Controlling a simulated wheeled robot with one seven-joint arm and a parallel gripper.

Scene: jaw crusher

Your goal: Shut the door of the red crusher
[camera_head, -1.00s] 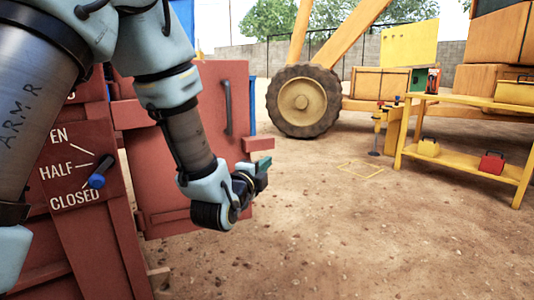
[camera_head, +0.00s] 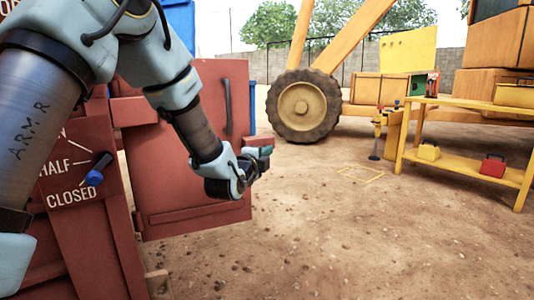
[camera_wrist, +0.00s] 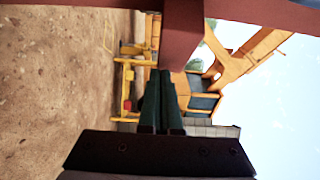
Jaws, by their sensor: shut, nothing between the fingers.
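The red crusher (camera_head: 75,230) stands at the left in the head view. Its red door (camera_head: 165,180) stands open, with a dark upright handle (camera_head: 228,107) near its right edge. A red bar (camera_head: 258,141) juts from that edge. My gripper (camera_head: 268,152) is shut and empty beside the door's right edge, close to the bar. In the wrist view, my gripper's green fingers (camera_wrist: 162,78) are together, and a red bar (camera_wrist: 183,35) lies just ahead of them. I cannot tell whether they touch. My arm hides part of the door.
A blue-knobbed lever (camera_head: 94,178) sits on the crusher panel between HALF and CLOSED. A yellow bench (camera_head: 462,165) with toolboxes stands at the right. A large wheel (camera_head: 303,105) of a yellow machine is behind. The dirt ground (camera_head: 340,230) in front is clear.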

